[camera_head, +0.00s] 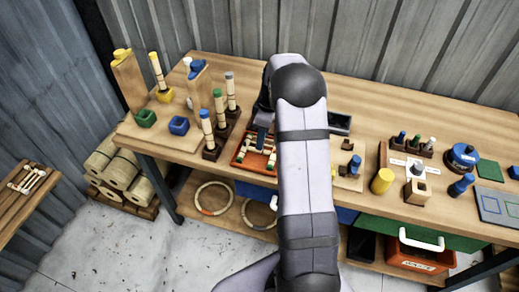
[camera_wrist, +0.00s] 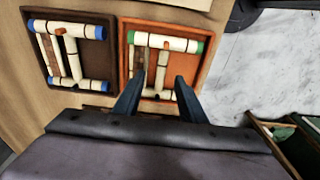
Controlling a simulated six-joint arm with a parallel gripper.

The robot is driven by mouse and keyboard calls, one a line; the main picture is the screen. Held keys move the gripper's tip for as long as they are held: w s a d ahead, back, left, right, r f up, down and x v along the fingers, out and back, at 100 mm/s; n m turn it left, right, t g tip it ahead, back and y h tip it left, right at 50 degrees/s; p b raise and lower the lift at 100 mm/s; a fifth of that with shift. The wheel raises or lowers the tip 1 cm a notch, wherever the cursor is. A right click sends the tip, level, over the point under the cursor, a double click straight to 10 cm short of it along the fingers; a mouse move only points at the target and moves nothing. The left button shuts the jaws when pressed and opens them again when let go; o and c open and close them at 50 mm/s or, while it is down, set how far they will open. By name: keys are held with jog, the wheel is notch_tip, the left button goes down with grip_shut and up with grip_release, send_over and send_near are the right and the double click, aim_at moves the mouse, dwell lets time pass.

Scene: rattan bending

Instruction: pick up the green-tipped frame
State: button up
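The green-tipped frame (camera_wrist: 152,41) is made of cream rattan pieces with dark bands and green ends. In the wrist view it lies in an orange tray (camera_wrist: 125,62). My gripper (camera_wrist: 161,77) is open, with its two dark fingers spread apart over the frame. The fingers hide part of the frame's middle and lower portion. I cannot tell whether they touch it. In the head view my gripper (camera_head: 263,137) points down at the orange tray (camera_head: 238,161), and my arm covers the tray's right side.
A dark tray (camera_wrist: 37,74) with a blue-tipped frame (camera_wrist: 68,30) lies left of the orange tray. In the head view, upright rattan posts (camera_head: 219,105) stand close left of my gripper. A yellow cylinder (camera_head: 382,181) and small blocks stand on the workbench (camera_head: 350,100) to the right.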

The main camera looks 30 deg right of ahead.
jog(key=shift+a+f+p, duration=0.2)
jog(key=shift+f+p, duration=0.3)
jog(key=shift+p, duration=0.15)
jog(key=shift+w+a+f+p, duration=0.1)
jog(key=shift+f+p, duration=0.35)
jog(key=shift+f, duration=0.6)
jog(key=shift+w+a+f+p, duration=0.1)
jog(key=shift+f+p, duration=0.35)
jog(key=shift+f, duration=0.55)
grip_shut()
